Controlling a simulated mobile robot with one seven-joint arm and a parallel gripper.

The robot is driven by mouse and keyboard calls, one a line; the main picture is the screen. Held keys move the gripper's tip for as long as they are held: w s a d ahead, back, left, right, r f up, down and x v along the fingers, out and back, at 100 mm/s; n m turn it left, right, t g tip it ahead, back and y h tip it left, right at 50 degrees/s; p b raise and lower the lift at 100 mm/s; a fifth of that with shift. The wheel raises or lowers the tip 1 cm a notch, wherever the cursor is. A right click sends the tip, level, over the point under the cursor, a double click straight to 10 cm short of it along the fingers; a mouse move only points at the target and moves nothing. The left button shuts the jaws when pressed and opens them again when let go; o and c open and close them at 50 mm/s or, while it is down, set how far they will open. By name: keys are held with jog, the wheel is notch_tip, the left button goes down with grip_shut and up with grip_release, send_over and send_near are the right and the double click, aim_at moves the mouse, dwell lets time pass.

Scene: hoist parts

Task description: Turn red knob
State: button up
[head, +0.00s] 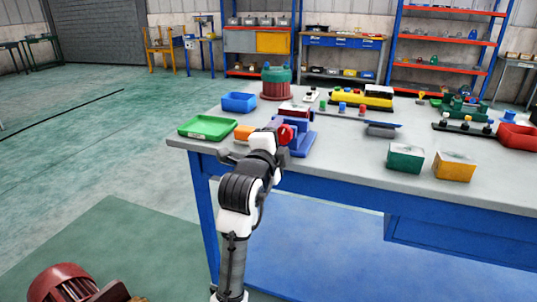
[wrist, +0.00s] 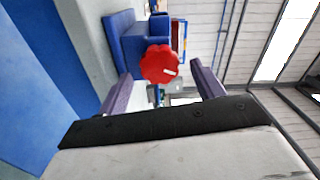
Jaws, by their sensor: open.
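The red knob (head: 286,134) has a scalloped rim and sits on the near side of a blue machine (head: 302,141) on the workbench. In the wrist view the knob (wrist: 160,64) faces me, with a small white mark on its face. The blue body of the machine (wrist: 122,38) shows behind it. My gripper (head: 277,137) is at the front edge of the bench, close to the knob. In the wrist view my gripper (wrist: 162,70) is open, with one finger on each side of the knob and visible gaps. I cannot tell how far the fingertips reach along its depth.
A red and green motor (head: 276,82) is behind. A green box (head: 404,160) and a yellow box (head: 455,168) stand right. The bench top (head: 345,165) between is clear.

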jog(key=v, duration=1.2)
jog(key=shift+s+b, duration=0.2)
jog(key=shift+b, duration=0.2)
